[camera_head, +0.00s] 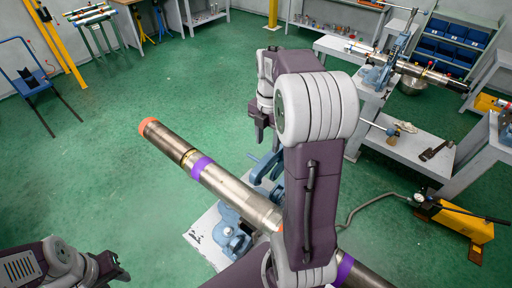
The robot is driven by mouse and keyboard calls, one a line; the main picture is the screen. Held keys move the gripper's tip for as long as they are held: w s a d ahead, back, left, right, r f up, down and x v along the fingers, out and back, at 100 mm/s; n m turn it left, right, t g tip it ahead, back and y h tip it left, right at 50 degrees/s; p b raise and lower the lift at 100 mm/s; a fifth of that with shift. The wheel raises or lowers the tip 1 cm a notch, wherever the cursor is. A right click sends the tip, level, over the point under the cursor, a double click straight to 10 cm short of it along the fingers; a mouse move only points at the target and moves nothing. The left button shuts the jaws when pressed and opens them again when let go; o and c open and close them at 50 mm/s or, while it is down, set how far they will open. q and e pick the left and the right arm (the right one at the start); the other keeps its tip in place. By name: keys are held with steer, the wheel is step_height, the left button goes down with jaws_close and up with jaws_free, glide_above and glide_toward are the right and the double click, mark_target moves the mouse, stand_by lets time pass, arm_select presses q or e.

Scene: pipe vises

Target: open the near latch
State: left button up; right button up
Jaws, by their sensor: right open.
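A steel pipe (232,190) with purple bands and an orange end lies slantwise across a blue vise (229,218) on a grey bench top (203,240). More blue vise parts (264,166) show behind the pipe, partly hidden by my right arm. I cannot make out the near latch for certain; my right arm covers part of the vise. My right gripper (262,128) is open and points down, above and beyond the pipe, touching nothing that I can see. My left gripper (116,268) is low at the left, apart from the vise; its jaw opening is unclear.
A second blue vise (378,73) holds another pipe (425,74) on a bench at the back right. A yellow hydraulic pump (455,220) with a hose stands at the right. A blue chair-like cart (37,82) is at far left. The green floor (130,90) is mostly clear.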

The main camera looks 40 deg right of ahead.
mark_target(271, 157)
steer(key=s+f, duration=0.2)
steer(key=shift+s+f, duration=0.15)
steer(key=shift+f, duration=0.2)
steer(key=f, duration=0.3)
steer(key=w+f+p, duration=0.1)
steer(key=f, duration=0.1)
steer(key=shift+w+f, duration=0.2)
steer(key=shift+f, duration=0.35)
steer(key=shift+s, duration=0.35)
arm_select(q)
steer(key=shift+s+r, duration=0.65)
steer(key=shift+r, duration=0.1)
arm_select(e)
steer(key=shift+w, duration=0.15)
jaws_close()
